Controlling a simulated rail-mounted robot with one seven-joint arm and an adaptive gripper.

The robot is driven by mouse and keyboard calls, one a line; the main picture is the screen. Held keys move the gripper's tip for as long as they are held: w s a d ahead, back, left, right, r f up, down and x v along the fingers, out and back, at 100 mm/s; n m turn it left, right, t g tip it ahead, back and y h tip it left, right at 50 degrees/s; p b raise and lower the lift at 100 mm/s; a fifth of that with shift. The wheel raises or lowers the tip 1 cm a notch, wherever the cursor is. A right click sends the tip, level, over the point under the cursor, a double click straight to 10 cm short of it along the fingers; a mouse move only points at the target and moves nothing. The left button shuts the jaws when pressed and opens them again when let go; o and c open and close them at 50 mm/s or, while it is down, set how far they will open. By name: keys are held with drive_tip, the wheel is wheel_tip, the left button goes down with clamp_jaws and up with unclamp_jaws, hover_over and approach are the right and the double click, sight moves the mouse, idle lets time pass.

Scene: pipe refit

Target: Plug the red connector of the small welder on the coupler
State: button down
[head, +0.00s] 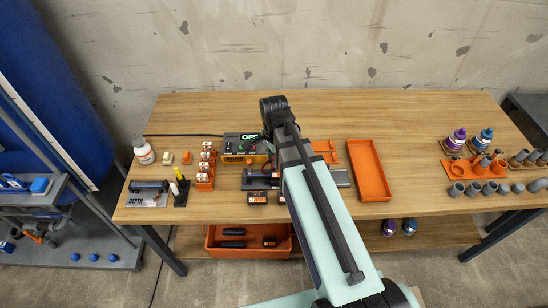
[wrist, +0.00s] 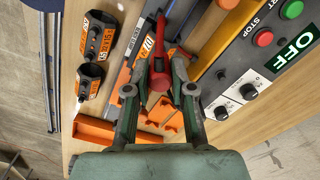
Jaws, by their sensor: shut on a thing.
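The small welder (head: 245,148) stands near the back of the bench in the head view, with a green OFF display. Its panel (wrist: 268,58) with green and red buttons fills the right of the wrist view. My gripper (wrist: 161,72) is shut on the red connector (wrist: 160,82). A red cable curves from the connector up and right. In the head view my arm hides the gripper and connector. Grey and orange clamp parts (wrist: 152,42) lie under the fingers. I cannot clearly make out the coupler or whether the connector touches it.
Two black and orange blocks (wrist: 101,26) lie left of the clamp in the wrist view. An empty orange tray (head: 369,171) lies right of my arm. Grey fittings and bottles (head: 456,139) stand at the far right. The back of the bench is clear.

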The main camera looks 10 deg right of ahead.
drive_tip(key=shift+f, duration=0.2)
idle(0.3)
drive_tip(key=shift+f, duration=0.4)
drive_tip(key=shift+f+b, duration=0.4)
drive_tip(key=shift+f, duration=0.2)
idle(1.2)
drive_tip(key=c, duration=0.7)
unclamp_jaws()
drive_tip(key=shift+c, duration=0.2)
drive_tip(key=shift+r+p, duration=2.8)
drive_tip(key=shift+r, duration=1)
drive_tip(key=shift+f, duration=0.1)
